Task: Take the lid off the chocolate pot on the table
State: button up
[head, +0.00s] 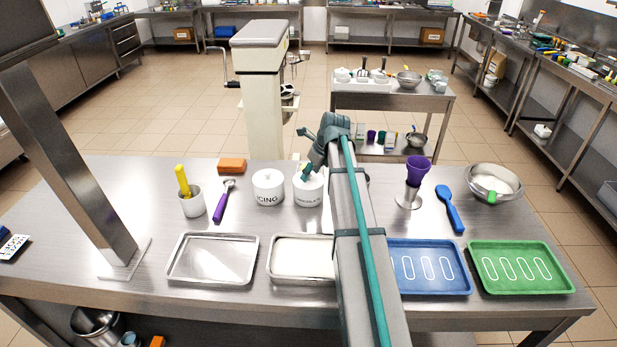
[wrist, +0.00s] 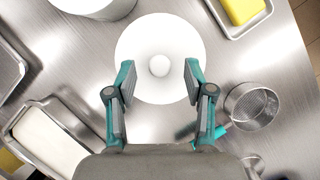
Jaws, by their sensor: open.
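The chocolate pot (head: 308,192) is a white round pot with dark lettering, standing on the steel table just right of the similar icing pot (head: 268,190). Its top is partly hidden by my gripper (head: 305,172) in the head view. In the wrist view, the white round lid (wrist: 160,32) with a small round knob (wrist: 159,66) lies below my gripper (wrist: 158,78). The two teal fingers are spread, one either side of the knob, with clear space between. They hold nothing. The exact height of the fingertips over the lid cannot be told.
A cup with a yellow-handled tool (head: 192,203) and a purple-handled scoop (head: 223,202) are left of the pots. Trays line the front, including an empty one (head: 212,260) and a blue one (head: 430,268). A purple cup on a stand (head: 417,172) is right of my arm.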

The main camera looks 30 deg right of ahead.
jog(key=shift+w+a+f, duration=0.1)
jog(key=shift+w+f, duration=0.1)
jog(key=shift+f, duration=0.35)
jog(key=shift+c, duration=0.2)
jog(key=c, duration=0.8)
jog(key=shift+c, duration=0.2)
